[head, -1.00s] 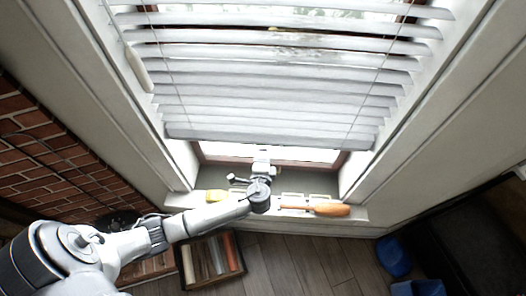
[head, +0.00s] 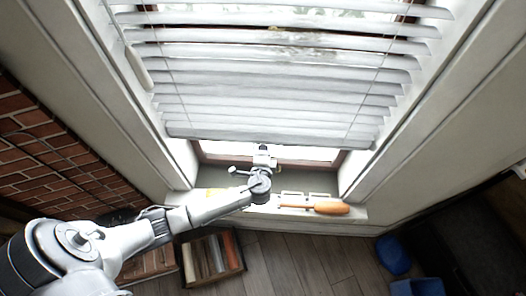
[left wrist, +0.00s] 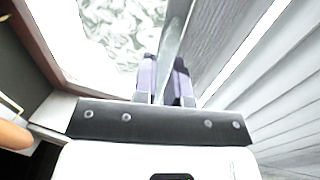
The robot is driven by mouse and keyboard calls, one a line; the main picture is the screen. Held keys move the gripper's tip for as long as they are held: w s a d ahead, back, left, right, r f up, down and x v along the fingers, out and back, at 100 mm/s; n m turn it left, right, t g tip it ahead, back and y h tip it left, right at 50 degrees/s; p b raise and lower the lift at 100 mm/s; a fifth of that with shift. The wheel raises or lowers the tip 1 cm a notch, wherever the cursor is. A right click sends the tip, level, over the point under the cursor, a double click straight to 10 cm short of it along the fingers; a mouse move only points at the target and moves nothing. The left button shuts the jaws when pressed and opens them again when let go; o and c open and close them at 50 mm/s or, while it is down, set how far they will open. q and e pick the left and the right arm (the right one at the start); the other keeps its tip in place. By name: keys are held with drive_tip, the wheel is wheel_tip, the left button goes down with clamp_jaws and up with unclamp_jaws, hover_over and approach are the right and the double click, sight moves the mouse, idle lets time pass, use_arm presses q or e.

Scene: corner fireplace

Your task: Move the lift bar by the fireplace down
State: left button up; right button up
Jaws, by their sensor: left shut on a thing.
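The lift bar (head: 215,137) is the pale bottom rail of the white slatted blind (head: 270,75) in the window. The blind hangs low, with a gap of bright window beneath the rail. My left gripper (head: 263,148) reaches up to the middle of the rail from below. In the left wrist view, the two purple-grey fingers of my left gripper (left wrist: 166,75) are shut on the narrow edge of the lift bar (left wrist: 176,30). My right gripper is not in view.
An orange-handled tool (head: 325,208) lies on the window sill (head: 355,213). A brick wall (head: 45,155) stands at left, with a box (head: 187,265) on the floor. Blue objects (head: 393,255) sit at lower right.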

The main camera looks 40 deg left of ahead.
use_arm(q)
clamp_jaws()
drive_tip(key=shift+f, duration=0.25)
wheel_tip(320, 180, down, 34)
drive_tip(key=b, duration=3)
drive_tip(key=shift+r, duration=0.15)
drive_tip(key=o, duration=0.6)
unclamp_jaws()
drive_tip(key=shift+r, duration=0.1)
drive_tip(key=shift+d, duration=0.1)
